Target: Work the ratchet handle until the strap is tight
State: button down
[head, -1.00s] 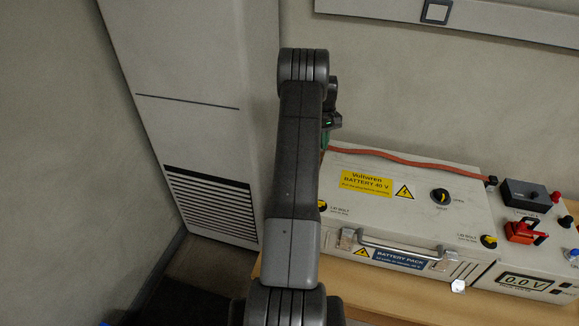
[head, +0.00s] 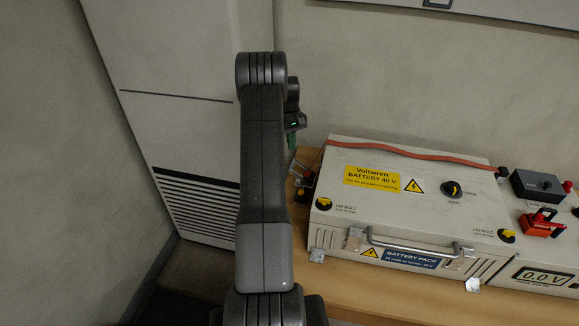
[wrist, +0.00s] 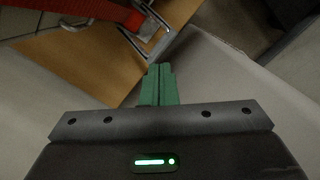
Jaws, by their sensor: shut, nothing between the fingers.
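A ratchet with a bare metal handle frame (wrist: 150,42) shows at the top of the wrist view, over the wooden table edge. A red strap (wrist: 75,8) runs into it from the upper left. In the head view, a small metal and dark fitting (head: 300,186) stands at the left end of the battery box and looks like the ratchet. My gripper (wrist: 158,70) has its green fingers together and empty, with the tips just below the handle frame; whether they touch it I cannot tell. In the head view my gripper (head: 292,140) is partly hidden by my arm.
The battery box (head: 420,190) with a front bar handle sits on the wooden table (head: 345,291). An orange-red cable (head: 400,152) runs along its back edge. A red switch (head: 541,224) and a meter (head: 545,279) are at the right. A tall vented cabinet (head: 180,60) stands left.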

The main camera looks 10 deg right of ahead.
aim_at(292, 164)
jog(key=shift+f, duration=0.1)
jog(key=shift+s+f+b, duration=0.2)
jog(key=shift+f+b, duration=0.6)
jog(key=shift+f, duration=0.9)
jog(key=shift+s+f+b, duration=0.15)
jog(key=shift+f+b, duration=0.65)
jog(key=shift+f, duration=0.9)
jog(key=shift+d, duration=0.1)
jog(key=shift+f+b, duration=1.1)
jog(key=shift+f, duration=0.7)
jog(key=shift+r, duration=0.15)
jog(key=shift+w+a+r, duration=0.25)
jog(key=shift+w+r, duration=0.05)
jog(key=shift+w, duration=0.4)
jog(key=shift+w+a+r, duration=0.2)
jog(key=shift+w+r, duration=0.1)
jog(key=shift+w, duration=0.4)
